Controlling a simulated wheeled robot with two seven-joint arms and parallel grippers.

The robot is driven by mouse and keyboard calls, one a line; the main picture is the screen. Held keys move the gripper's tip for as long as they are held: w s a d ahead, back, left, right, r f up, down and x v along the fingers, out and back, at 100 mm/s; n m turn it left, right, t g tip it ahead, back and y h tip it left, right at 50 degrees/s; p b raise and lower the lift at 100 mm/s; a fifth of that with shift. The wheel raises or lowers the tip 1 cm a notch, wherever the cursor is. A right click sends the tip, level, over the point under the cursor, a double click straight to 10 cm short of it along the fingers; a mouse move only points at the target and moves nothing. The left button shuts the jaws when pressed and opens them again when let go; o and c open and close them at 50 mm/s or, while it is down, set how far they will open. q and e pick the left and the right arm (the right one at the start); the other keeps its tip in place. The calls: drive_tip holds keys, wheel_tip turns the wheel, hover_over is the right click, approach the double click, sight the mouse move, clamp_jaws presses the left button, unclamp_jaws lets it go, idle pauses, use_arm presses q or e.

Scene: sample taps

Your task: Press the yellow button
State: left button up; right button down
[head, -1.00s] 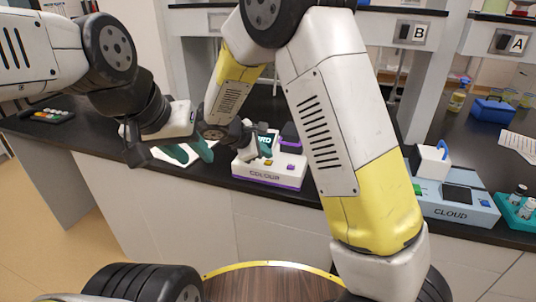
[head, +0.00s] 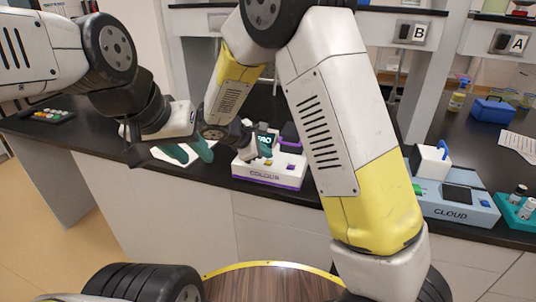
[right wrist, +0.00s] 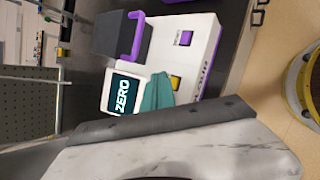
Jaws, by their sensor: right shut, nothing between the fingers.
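The white and purple COLOUR device (head: 268,175) stands on the black bench in the head view. Its yellow button (right wrist: 176,83) shows in the right wrist view, beside a purple button (right wrist: 185,38). The device screen (right wrist: 125,94) reads ZERO. My right gripper (right wrist: 167,92) has its teal fingers shut and empty, with the tips right at the yellow button and hiding part of its edge. I cannot tell whether they touch it. My left gripper (head: 194,157) is open and empty, left of the device.
The blue CLOUD device (head: 455,205) stands to the right, near a teal rack (head: 515,210) with small bottles. A blue box (head: 492,110) lies further back. My right arm hides the bench between the two devices.

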sight(266, 165)
idle(0.4)
drive_tip(key=shift+f, duration=0.4)
drive_tip(key=shift+f, duration=0.4)
idle(0.5)
drive_tip(key=shift+r, duration=0.85)
drive_tip(key=shift+r, duration=0.1)
wheel_tip(266, 165, up, 5)
drive_tip(key=shift+f, duration=0.1)
idle(0.4)
idle(0.4)
